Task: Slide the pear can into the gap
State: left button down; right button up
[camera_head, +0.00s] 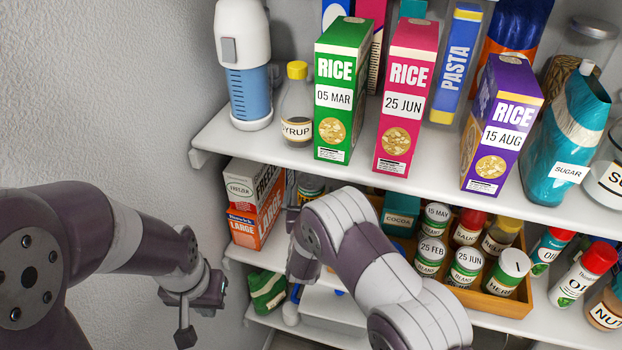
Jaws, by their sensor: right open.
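No can in view has a readable pear label. A can with a dark green and yellow label (311,186) stands on the middle shelf beside the boxes, partly hidden by my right arm; I cannot tell if it is the pear can. My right gripper (292,222) is mostly hidden behind its own wrist, close below that can; only a dark edge shows, and its grip is hidden. My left gripper (201,312) hangs left of the shelves, its fingers apart and empty. The gap is not clearly visible; my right arm covers much of the shelf there.
White and orange boxes (255,205) stand at the middle shelf's left end. A wooden crate (508,303) holds several cans and jars, including beans. Rice boxes (340,90) line the shelf above. A wall (110,90) bounds the left; bottles (583,275) stand right.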

aim_at(311, 178)
pick_arm(q)
jog(key=shift+r+p, duration=0.55)
jog(key=shift+r, duration=0.15)
pick_arm(e)
jog(key=w, duration=0.6)
jog(key=shift+w+d, duration=0.15)
jog(key=shift+d, duration=0.05)
pick_arm(q)
jog(key=shift+w, duration=0.1)
